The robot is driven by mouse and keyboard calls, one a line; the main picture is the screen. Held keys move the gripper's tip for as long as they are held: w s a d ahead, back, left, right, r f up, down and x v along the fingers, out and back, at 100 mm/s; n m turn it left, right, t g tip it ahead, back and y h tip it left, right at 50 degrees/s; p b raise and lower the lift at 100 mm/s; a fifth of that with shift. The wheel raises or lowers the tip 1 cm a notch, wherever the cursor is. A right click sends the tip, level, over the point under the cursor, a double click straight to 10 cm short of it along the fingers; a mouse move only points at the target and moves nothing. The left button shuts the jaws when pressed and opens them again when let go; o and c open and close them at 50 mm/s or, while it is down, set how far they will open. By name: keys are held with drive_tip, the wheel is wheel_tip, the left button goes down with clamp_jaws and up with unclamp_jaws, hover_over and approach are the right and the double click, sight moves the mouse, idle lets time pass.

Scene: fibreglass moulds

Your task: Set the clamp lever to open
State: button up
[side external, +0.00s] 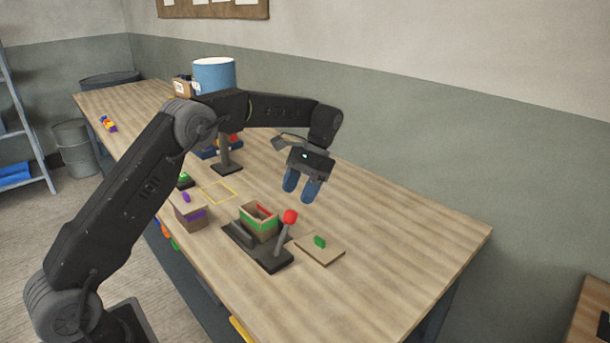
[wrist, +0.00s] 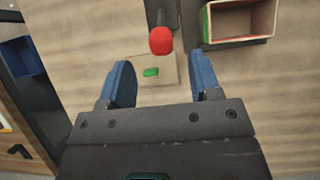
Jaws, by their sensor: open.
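The clamp lever is a grey rod with a red knob (side external: 289,216), standing on a dark base (side external: 275,264) and leaning slightly to the right in the side external view. In the wrist view its red knob (wrist: 160,40) shows at the top centre, just beyond the fingertips. My gripper (side external: 300,192) is open and empty, with blue fingers pointing down, above and behind the lever. In the wrist view the gripper (wrist: 160,66) has its fingers spread on either side of the knob's line, not touching it. No open or closed marking is readable.
A purple-banded box (side external: 190,214) stands left. The table's right part is clear.

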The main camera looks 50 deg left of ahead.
drive_tip(key=v, duration=0.4)
drive_tip(key=shift+s+r, duration=0.1)
idle(0.3)
drive_tip(key=s+d+r+t, duration=0.2)
drive_tip(key=s+r+t, duration=0.1)
drive_tip(key=s+r, duration=0.25)
drive_tip(key=s+d+r+t, duration=0.3)
drive_tip(key=s+r, duration=0.2)
drive_tip(key=s, duration=0.2)
drive_tip(key=s+d+f+t, duration=0.1)
drive_tip(key=s+f+t, duration=0.1)
drive_tip(key=s, duration=0.6)
drive_tip(key=s+d+f+t, duration=0.2)
drive_tip(key=s+f+t, duration=0.1)
drive_tip(key=s, duration=0.6)
drive_tip(key=shift+s+t, duration=0.25)
drive_tip(key=shift+t, duration=0.15)
